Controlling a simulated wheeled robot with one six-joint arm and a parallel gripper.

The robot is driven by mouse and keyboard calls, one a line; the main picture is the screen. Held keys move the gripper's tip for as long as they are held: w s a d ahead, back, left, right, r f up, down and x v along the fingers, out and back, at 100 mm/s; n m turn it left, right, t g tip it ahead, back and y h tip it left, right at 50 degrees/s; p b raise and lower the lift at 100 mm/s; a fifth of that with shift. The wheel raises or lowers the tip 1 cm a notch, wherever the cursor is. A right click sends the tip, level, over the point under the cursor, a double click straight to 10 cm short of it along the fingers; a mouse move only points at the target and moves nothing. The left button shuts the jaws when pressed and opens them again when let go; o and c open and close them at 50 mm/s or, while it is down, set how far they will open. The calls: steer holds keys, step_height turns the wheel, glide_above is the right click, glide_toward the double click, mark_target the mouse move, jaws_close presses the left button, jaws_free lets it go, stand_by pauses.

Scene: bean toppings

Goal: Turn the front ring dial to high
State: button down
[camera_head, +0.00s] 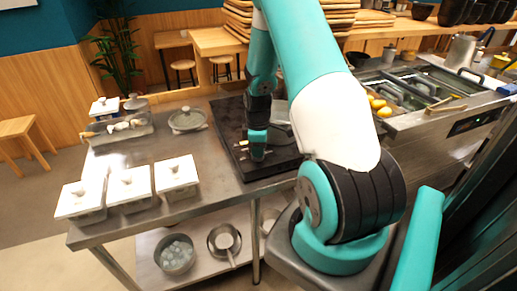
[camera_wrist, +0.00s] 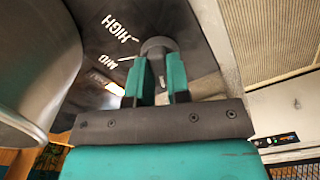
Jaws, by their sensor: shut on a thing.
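The front ring dial (camera_wrist: 157,46) is a round grey knob on the dark stove panel in the wrist view. White print reading HIGH (camera_wrist: 115,27) and MID (camera_wrist: 103,62), each with a tick mark, lies to its left. My gripper (camera_wrist: 159,65) has its two teal fingers on either side of the dial and is shut on it. The fingers hide the dial's lower part, and I cannot tell which mark it points to. In the head view my gripper (camera_head: 257,155) reaches down onto the front of the black stove (camera_head: 270,170); the dial is hidden there.
A metal pot (camera_wrist: 40,75) stands close to the left of the dial in the wrist view. In the head view a lidded pan (camera_head: 187,119) and several white-lidded containers (camera_head: 130,184) stand left on the steel counter (camera_head: 222,182). A food well unit (camera_head: 420,90) stands right.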

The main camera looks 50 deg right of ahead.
steer(key=m+b, duration=0.1)
steer(key=m, duration=0.6)
steer(key=m+b, duration=0.1)
steer(key=m, duration=1.2)
steer(key=shift+m+b, duration=0.3)
steer(key=shift+m, duration=0.1)
steer(key=m, duration=0.5)
steer(key=shift+d+r+m, duration=0.1)
steer(key=shift+m, duration=0.2)
steer(key=c, duration=1.2)
jaws_free()
steer(key=shift+o, duration=0.6)
